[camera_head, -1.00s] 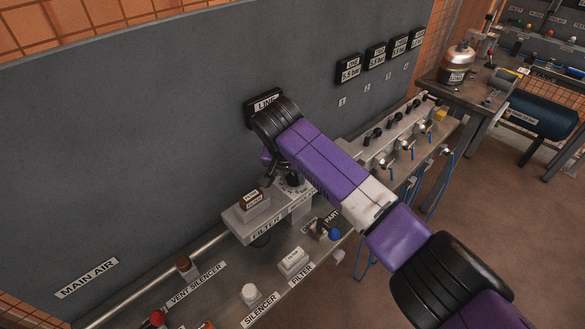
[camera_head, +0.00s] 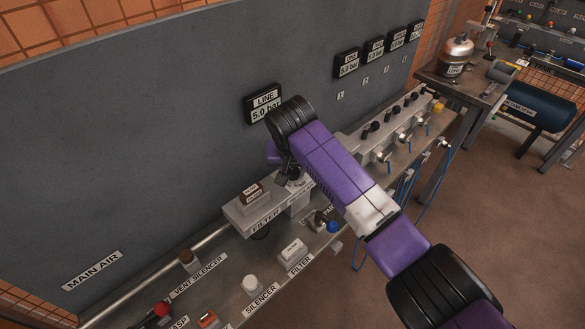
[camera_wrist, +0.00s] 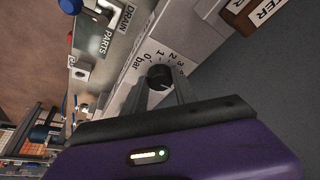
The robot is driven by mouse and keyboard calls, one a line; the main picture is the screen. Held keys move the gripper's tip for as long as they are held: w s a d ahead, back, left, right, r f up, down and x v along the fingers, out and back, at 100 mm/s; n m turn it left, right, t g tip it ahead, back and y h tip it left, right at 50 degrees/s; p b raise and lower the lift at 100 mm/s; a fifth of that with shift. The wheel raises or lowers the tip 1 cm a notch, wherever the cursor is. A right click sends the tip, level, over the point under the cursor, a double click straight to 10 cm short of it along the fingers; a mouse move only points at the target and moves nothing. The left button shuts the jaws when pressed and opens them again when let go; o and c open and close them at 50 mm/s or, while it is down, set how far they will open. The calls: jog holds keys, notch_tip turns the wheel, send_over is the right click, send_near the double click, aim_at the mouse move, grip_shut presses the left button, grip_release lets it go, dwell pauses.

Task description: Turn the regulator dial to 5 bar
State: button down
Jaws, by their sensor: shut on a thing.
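The regulator dial is a black round knob (camera_wrist: 160,76) on a pale plate (camera_wrist: 141,68) whose scale shows 0 bar, 1, 2, 3 and part of a further number. My gripper (camera_wrist: 165,88) is shut on the knob, one finger on each side. In the head view my gripper (camera_head: 287,172) is at the regulator behind the filter block, and my wrist hides most of the dial. The knob's pointer cannot be made out. The LINE display (camera_head: 264,104) on the grey wall reads 5.0 bar, directly beyond my wrist.
The filter block (camera_head: 255,207) stands left of the regulator. A drain valve with a blue knob (camera_head: 332,227) is close in front. Loose silencer and filter parts lie on the bench below. A manifold with several black knobs (camera_head: 370,130) is to the right, under more displays (camera_head: 347,64).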

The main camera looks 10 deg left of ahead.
jog(key=c, duration=1)
grip_release()
jog(key=v, duration=0.8)
jog(key=shift+b, duration=0.45)
jog(key=shift+f, duration=0.1)
